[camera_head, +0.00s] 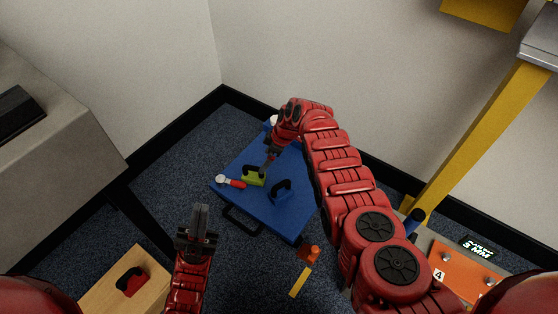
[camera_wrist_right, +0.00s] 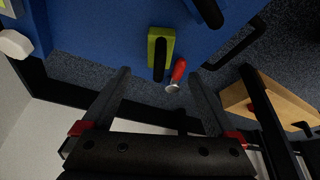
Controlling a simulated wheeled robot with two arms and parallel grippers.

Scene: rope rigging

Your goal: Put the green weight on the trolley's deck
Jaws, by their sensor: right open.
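The green weight (camera_head: 253,179), a block with a black handle, sits on the blue trolley deck (camera_head: 245,204) near its left edge. It also shows in the right wrist view (camera_wrist_right: 168,36), with its handle toward the camera. In the right wrist view the fingers (camera_wrist_right: 158,78) are spread to either side, with the weight beyond the tips and not clasped. My left gripper (camera_head: 200,207) is empty in front of the trolley, its fingers close together.
A blue weight (camera_head: 281,191) and a red-handled tool (camera_head: 232,182) are also on the deck. A wooden box (camera_head: 105,285) with a red weight (camera_head: 131,282) stands lower left. An orange block (camera_head: 309,254) is by the deck's front corner. Walls close off the back.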

